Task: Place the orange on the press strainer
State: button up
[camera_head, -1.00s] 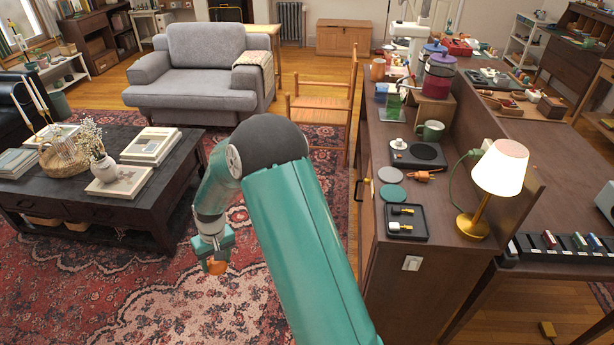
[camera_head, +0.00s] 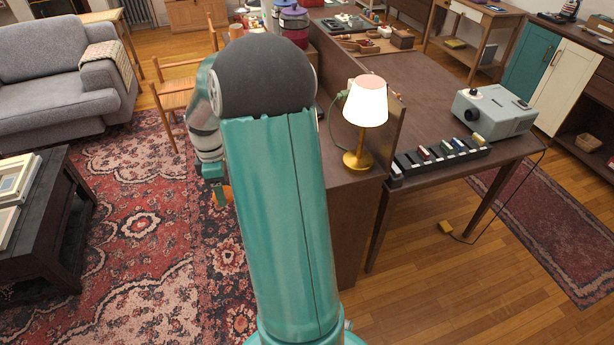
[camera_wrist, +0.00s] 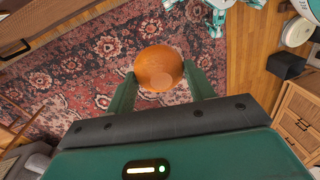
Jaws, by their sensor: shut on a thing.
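The orange (camera_wrist: 159,69) is held between the two green fingers of my gripper (camera_wrist: 160,88) in the wrist view, with the rug below it. My gripper is shut on it. In the head view, a small part of the orange (camera_head: 228,194) shows below my gripper (camera_head: 217,190), left of my arm and above the patterned rug. Much of the orange and gripper is hidden there behind my arm. I cannot make out a press strainer in either current view.
A wooden cabinet with a lit lamp (camera_head: 365,110) stands right of my arm. A table holds a grey projector-like machine (camera_head: 494,108) and a black rack (camera_head: 441,157). A dark coffee table (camera_head: 50,225) and a grey sofa (camera_head: 62,75) are at left. Rug (camera_head: 150,200) lies open between.

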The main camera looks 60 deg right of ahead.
jog(key=s+d+r+n, duration=0.2)
jog(key=s+d+r, duration=0.1)
jog(key=s, duration=0.5)
jog(key=s+d+r+n, duration=0.2)
jog(key=s+d+r, duration=0.1)
jog(key=s, duration=0.5)
jog(key=s+d+r+n, duration=0.2)
jog(key=s+d+r, duration=0.1)
jog(key=s, duration=0.4)
jog(key=shift+s+r+n+g+h, duration=0.15)
jog(key=shift+s+n+g+h, duration=0.15)
jog(key=shift+s+h, duration=0.1)
jog(key=w+d+f, duration=0.2)
jog(key=d+f, duration=0.1)
jog(key=w+d+f, duration=0.2)
jog(key=d, duration=0.2)
jog(key=w+d+f, duration=0.3)
jog(key=shift+w+d+f, duration=0.1)
jog(key=shift+d+f, duration=0.15)
jog(key=shift+f, duration=0.05)
jog(key=shift+w+d+f, duration=0.2)
jog(key=shift+d+f, duration=0.1)
jog(key=shift+f, duration=0.15)
jog(key=shift+w+d+f, duration=0.1)
jog(key=shift+d+f, duration=0.1)
jog(key=shift+f, duration=1.35)
